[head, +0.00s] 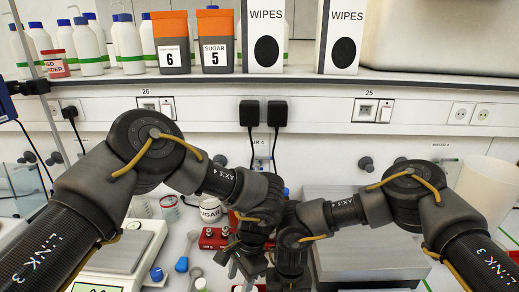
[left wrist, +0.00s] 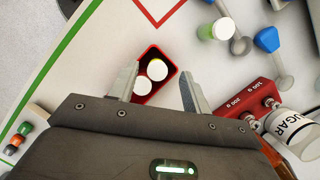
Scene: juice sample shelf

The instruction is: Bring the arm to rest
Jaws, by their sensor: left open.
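In the head view my left arm comes in from the left, and its gripper (head: 240,266) points down over the bench at the bottom middle. In the left wrist view the left gripper's two fingers (left wrist: 158,88) are apart, with nothing clamped between them. A small red holder with white round tops (left wrist: 152,72) shows beyond and between the fingers; I cannot tell the height gap. My right arm comes in from the right, its wrist close beside the left one. The right gripper (head: 289,281) is dark and cut off by the lower edge, its jaws unclear.
A red weight block (left wrist: 243,108) and a sugar jar (left wrist: 295,130) stand close right of the left gripper. Blue and grey scoops (left wrist: 270,45) lie beyond. A balance (head: 125,250) is at left, a grey plate device (head: 365,262) at right. A loaded shelf (head: 300,75) runs behind.

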